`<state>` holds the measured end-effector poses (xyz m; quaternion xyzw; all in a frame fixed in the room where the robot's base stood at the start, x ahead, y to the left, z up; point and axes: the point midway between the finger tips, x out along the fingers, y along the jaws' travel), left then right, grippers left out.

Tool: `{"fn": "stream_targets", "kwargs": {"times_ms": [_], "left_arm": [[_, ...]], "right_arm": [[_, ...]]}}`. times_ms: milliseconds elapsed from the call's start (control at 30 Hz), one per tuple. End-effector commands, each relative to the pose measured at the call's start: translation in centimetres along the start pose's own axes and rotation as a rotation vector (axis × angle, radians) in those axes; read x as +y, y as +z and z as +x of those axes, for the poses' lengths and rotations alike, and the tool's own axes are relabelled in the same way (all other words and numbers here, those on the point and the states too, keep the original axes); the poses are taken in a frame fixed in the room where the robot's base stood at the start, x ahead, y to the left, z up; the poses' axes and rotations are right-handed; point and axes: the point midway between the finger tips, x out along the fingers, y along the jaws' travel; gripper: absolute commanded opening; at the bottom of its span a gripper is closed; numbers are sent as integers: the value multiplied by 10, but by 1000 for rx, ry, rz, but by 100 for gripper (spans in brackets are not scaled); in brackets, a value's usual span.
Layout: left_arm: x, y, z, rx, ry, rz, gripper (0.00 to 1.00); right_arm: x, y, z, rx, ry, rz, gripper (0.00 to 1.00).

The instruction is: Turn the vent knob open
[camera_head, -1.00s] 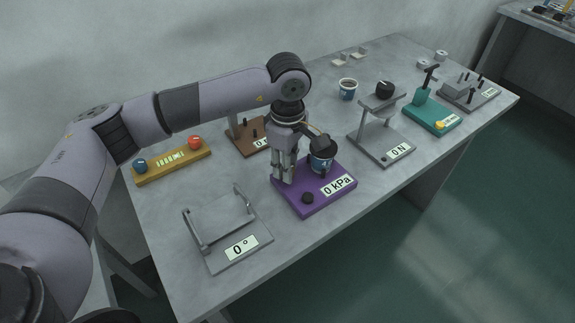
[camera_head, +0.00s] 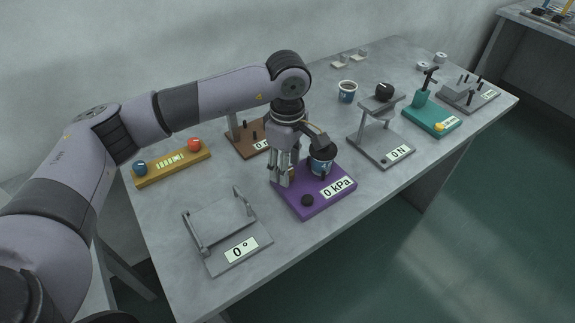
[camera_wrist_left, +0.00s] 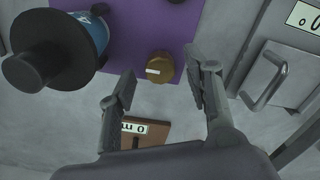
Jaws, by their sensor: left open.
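The purple base (camera_head: 318,204) carries a "0 kPa" label, a blue cup (camera_head: 322,162) under a dark cap, and a black knob (camera_head: 307,200). In the left wrist view, a brass knob (camera_wrist_left: 159,68) with a white mark sits near the edge of the purple base (camera_wrist_left: 140,38); I take it as the vent knob. My left gripper (camera_head: 284,180) points down at the base's left side, beside the cup. In the left wrist view my left gripper (camera_wrist_left: 161,84) is open, its fingertips either side of the brass knob, apart from it. My right gripper is not in view.
The capped cup (camera_wrist_left: 62,45) is close beside the left finger. A grey "0 °" fixture (camera_head: 232,238) stands front left, a brown stand (camera_head: 250,146) behind the gripper, a grey "0 N" stand (camera_head: 378,146) to the right.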

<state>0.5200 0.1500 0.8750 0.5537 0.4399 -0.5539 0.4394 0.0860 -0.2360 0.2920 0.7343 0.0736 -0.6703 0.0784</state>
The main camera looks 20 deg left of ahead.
Motion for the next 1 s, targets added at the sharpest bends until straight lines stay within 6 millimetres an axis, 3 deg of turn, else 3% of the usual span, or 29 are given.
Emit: {"fn": "stream_targets", "kwargs": {"times_ms": [300,500,700,1000], "left_arm": [[1,0,-66,0,6,0,46],[1,0,-99,-1,3,1,46],[0,0,-112,-1,2,1,46],[0,0,-112,-1,1,1,46]], "right_arm": [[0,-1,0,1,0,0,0],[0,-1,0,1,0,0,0],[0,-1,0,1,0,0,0],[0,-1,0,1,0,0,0]]}}
